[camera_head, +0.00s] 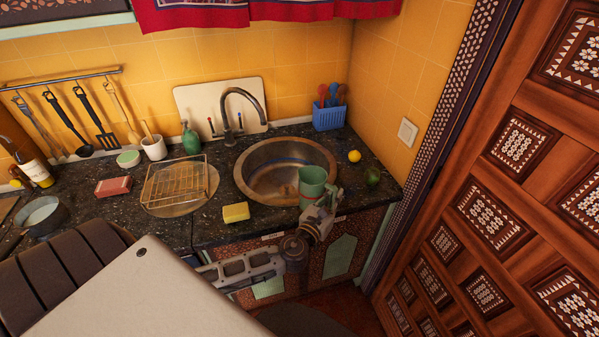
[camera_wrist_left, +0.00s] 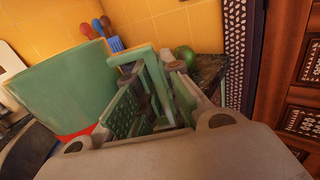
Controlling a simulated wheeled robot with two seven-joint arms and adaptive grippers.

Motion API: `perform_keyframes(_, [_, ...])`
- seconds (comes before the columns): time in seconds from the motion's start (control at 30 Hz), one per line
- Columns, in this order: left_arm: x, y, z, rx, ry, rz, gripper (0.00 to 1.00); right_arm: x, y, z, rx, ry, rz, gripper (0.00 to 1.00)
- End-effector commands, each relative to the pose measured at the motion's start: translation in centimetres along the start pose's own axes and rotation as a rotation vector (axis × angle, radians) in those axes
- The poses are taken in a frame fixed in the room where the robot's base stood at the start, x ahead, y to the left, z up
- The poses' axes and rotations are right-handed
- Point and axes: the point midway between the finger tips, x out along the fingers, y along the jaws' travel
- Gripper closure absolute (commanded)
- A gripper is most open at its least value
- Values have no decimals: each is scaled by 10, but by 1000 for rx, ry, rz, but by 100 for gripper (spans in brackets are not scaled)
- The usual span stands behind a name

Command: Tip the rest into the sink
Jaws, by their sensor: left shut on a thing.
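A green jug (camera_head: 313,181) is over the front right rim of the round metal sink (camera_head: 262,181). It looks roughly upright, and its contents cannot be seen. My left gripper (camera_head: 326,199) is shut on the jug's handle, to the right of its body. In the left wrist view the jug's body (camera_wrist_left: 68,88) is at left, and its handle (camera_wrist_left: 152,75) is between the fingers of my left gripper (camera_wrist_left: 150,108). The dark tap (camera_head: 229,135) stands behind the sink. My right gripper is not in view.
A yellow sponge (camera_head: 236,212) lies in front of the sink at left. A wire rack (camera_head: 175,182) stands left of it. A lemon (camera_head: 354,156) and a green fruit (camera_head: 372,176) lie right of it. A blue utensil holder (camera_head: 329,117) stands behind.

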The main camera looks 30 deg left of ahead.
Motion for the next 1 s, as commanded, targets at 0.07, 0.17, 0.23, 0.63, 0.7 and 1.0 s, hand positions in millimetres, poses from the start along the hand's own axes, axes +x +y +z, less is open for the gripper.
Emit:
perform_keyframes(0.07, [2, 0, 4, 1, -4, 0, 100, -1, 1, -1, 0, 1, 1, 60])
perform_keyframes(0.17, [4, 0, 9, 0, -4, 0, 100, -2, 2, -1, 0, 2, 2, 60])
perform_keyframes(0.23, [6, 0, 12, 1, -4, 0, 100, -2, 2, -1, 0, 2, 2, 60])
perform_keyframes(0.63, [21, -2, 44, 0, -6, 1, 100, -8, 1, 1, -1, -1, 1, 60])
perform_keyframes(0.7, [24, -3, 51, 0, -6, 1, 100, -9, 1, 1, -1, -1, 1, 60])
perform_keyframes(1.0, [49, -14, 109, -2, -7, 1, 100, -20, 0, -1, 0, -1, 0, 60])
